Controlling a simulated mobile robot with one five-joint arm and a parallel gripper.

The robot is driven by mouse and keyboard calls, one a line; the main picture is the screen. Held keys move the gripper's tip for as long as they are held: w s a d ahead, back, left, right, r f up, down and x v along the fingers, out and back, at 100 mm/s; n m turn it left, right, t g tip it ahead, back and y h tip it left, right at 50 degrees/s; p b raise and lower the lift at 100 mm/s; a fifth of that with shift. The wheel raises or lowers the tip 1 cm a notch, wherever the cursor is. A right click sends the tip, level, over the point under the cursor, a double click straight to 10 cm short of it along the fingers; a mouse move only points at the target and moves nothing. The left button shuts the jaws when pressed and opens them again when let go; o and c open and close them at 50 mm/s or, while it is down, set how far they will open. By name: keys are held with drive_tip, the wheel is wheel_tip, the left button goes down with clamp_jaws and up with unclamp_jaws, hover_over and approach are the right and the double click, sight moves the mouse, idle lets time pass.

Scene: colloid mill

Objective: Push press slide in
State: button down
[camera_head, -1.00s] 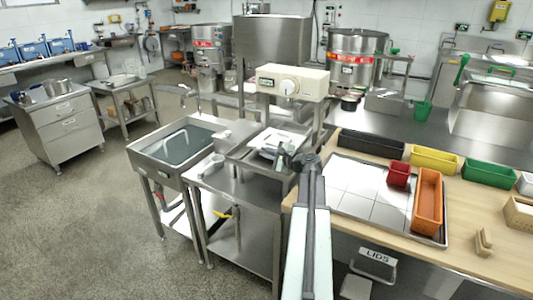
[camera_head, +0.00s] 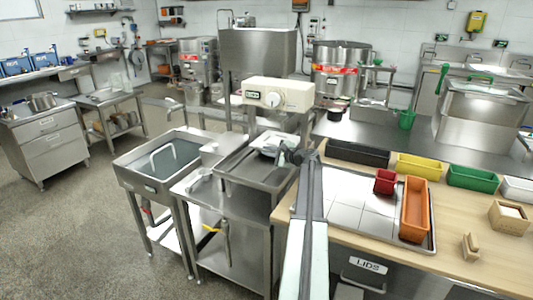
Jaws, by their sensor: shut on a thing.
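The press is a cream box with a round knob (camera_head: 271,98) on a steel stand. Below it is a shallow steel tray (camera_head: 245,172) with a bare front part. A pale, plate-like piece (camera_head: 268,142), seemingly the press slide, sits at the tray's back, below the box. My gripper (camera_head: 287,153) is at the right end of this piece, with my arm reaching in from the front. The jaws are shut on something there. The dark wrist and fingers hide the gripped part, so I cannot tell exactly what it is.
A steel sink (camera_head: 170,160) stands left of the press. A wooden counter (camera_head: 455,225) to the right holds a tiled tray, a red bin (camera_head: 385,182), an orange bin (camera_head: 414,210) and several other bins. Floor is clear at left.

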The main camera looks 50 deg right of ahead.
drive_tip(key=c, duration=1.5)
unclamp_jaws()
drive_tip(key=shift+d, duration=0.35)
drive_tip(key=shift+a, duration=0.15)
drive_tip(key=shift+s+a+r, duration=0.1)
drive_tip(key=shift+s+r, duration=0.05)
drive_tip(key=shift+s, duration=0.35)
drive_tip(key=p+v, duration=0.1)
drive_tip(key=v, duration=0.5)
drive_tip(key=shift+s+p, duration=0.35)
drive_tip(key=shift+s, duration=0.05)
